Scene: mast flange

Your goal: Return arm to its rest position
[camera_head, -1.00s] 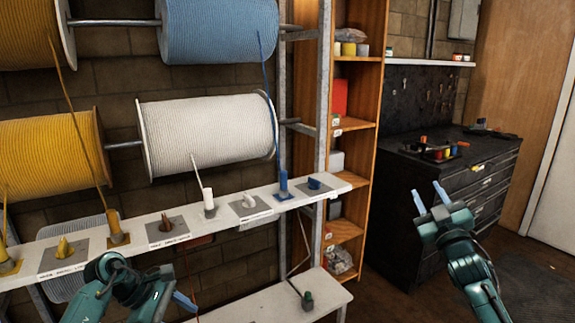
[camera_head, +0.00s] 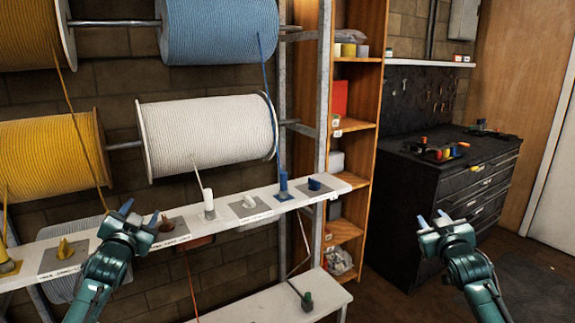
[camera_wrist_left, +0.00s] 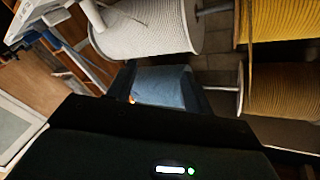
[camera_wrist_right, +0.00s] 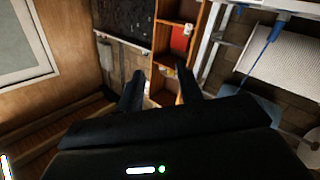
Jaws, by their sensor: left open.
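My left gripper (camera_head: 140,213) is in front of the white shelf rail (camera_head: 330,185) at the lower left of the head view. Its fingers point up and away, spread apart, and it is open. In the left wrist view a blue surface shows between its fingers; I see nothing held. My right gripper (camera_head: 432,218) is in free air before the black drawer cabinet (camera_head: 450,185). Its fingers are apart and empty, as the right wrist view also shows (camera_wrist_right: 162,85).
Spools of white (camera_head: 208,132), blue (camera_head: 220,30) and yellow line (camera_head: 45,155) hang behind the rail, with lines running down to it. A lower white shelf (camera_head: 270,305) and a wooden bookcase (camera_head: 355,190) stand beyond. The floor between bookcase and right arm looks clear.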

